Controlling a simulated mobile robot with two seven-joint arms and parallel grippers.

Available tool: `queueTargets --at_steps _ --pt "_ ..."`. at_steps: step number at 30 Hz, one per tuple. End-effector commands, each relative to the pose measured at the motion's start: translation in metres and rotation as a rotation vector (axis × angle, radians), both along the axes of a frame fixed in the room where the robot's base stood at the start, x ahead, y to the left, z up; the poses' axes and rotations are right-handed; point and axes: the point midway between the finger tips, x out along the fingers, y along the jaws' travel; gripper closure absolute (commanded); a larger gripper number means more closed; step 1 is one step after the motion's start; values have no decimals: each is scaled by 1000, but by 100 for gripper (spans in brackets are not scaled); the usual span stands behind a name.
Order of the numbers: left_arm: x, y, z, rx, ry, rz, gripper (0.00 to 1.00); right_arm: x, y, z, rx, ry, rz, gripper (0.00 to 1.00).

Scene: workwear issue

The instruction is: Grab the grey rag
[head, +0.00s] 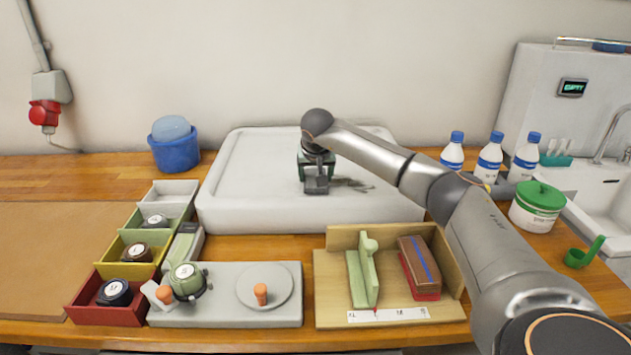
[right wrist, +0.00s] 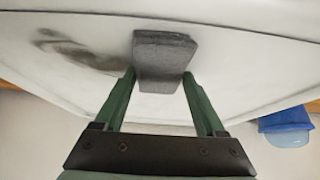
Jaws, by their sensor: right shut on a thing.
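The grey rag (head: 317,185) is a small dark-grey folded block over the large white tray (head: 250,211). My right gripper (head: 316,174) points down at it from above. In the right wrist view the green fingers of the right gripper (right wrist: 158,88) are shut on the grey rag (right wrist: 163,55), one at each side. A dark smear (head: 350,184) marks the tray surface just right of the rag; it also shows in the right wrist view (right wrist: 85,50). I cannot tell whether the rag touches the tray. My left gripper is not in view.
A blue tub (head: 175,152) stands left of the tray. Coloured bins (head: 103,290) and a grey fixture plate (head: 235,308) lie in front at left. A wooden holder (head: 328,302) is front centre. White bottles (head: 489,160) and a green-lidded tub (head: 537,207) stand right, near the sink.

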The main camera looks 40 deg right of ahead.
Motion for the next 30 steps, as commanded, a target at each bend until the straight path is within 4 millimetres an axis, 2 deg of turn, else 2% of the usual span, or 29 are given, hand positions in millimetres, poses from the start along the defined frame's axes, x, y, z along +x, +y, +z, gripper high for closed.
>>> queueTargets --at_steps 2,12,23,30 --pt "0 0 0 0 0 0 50 0 0 0 0 0 0 45" --pt "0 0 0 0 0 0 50 0 0 0 -1 -1 0 83" --pt "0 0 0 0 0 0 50 0 0 6 0 -2 0 84" --pt "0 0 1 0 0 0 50 0 0 36 1 -4 -1 84"
